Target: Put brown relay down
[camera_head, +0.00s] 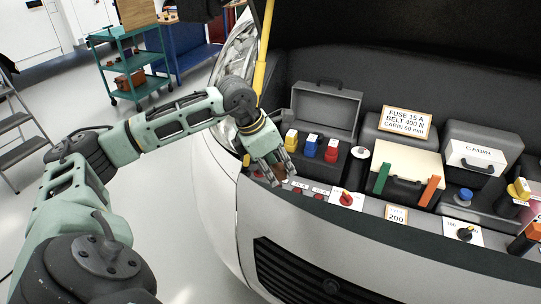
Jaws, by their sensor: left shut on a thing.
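My left gripper (281,177) is shut on the brown relay (279,170), at the front left of the engine bay, and its fingers hide most of the relay. The gripper points down, just left of and in front of an open grey box (326,103) with a raised lid. Yellow (291,137), blue (311,145) and red (331,151) relays stand in a row in that box. I cannot tell whether the brown relay touches the surface below. My right gripper is not in view.
A red rotary switch (346,198) sits on the front ledge. A dark cylinder with a pale top (359,153) stands right of the relay box. A cream-topped box (408,161) and a CABIN box (476,157) are farther right. A yellow prop rod (264,50) rises behind my gripper.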

